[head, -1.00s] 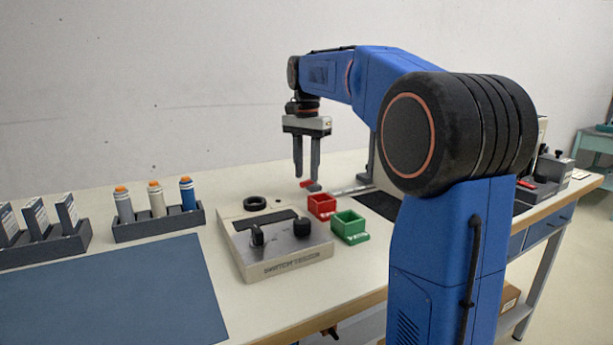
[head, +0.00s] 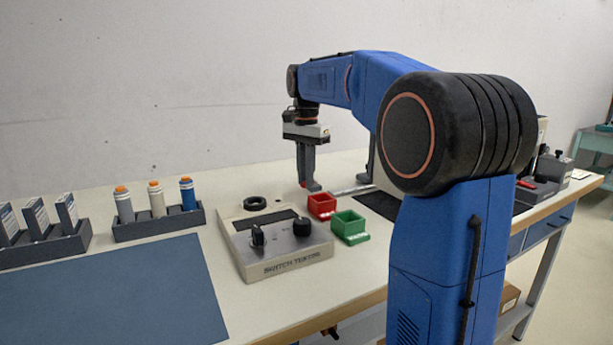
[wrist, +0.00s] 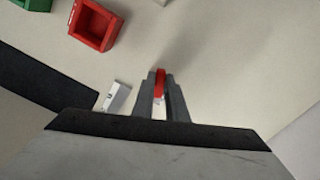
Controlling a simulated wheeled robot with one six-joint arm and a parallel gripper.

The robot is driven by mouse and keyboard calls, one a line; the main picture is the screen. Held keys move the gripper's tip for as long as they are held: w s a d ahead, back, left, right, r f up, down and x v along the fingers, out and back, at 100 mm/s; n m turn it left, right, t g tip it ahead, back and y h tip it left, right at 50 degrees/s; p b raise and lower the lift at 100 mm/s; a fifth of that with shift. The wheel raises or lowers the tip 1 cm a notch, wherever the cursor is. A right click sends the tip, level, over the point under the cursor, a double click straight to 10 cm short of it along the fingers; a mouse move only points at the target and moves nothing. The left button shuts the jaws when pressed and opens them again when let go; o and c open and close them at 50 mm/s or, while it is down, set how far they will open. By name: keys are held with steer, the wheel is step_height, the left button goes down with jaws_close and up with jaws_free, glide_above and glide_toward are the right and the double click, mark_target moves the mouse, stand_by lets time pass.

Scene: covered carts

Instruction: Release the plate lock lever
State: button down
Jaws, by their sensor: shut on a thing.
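My gripper (head: 310,187) points straight down behind the red bin, with its fingers close together. The wrist view shows its two fingertips (wrist: 161,75) shut on a narrow red lever (wrist: 160,84). A little of the red lever also shows beside the fingertips in the head view (head: 302,184). The lever's base and pivot are hidden by my fingers, so I cannot tell its angle. A pale strip (head: 350,190) lies on the table to the right of the fingertips.
A red bin (head: 321,212) and a green bin (head: 348,238) stand in front of the gripper. The switch tester box (head: 285,262) is to their left, with a black ring (head: 255,203) on it. A rack of bottles (head: 160,226) and a blue mat (head: 110,295) lie further left.

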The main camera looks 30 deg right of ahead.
steer(key=shift+w+m, duration=0.15)
steer(key=shift+m, duration=0.35)
steer(key=c, duration=1.8)
jaws_free()
steer(key=shift+o, duration=0.2)
steer(key=shift+r, duration=0.1)
step_height(320, 180, up, 17)
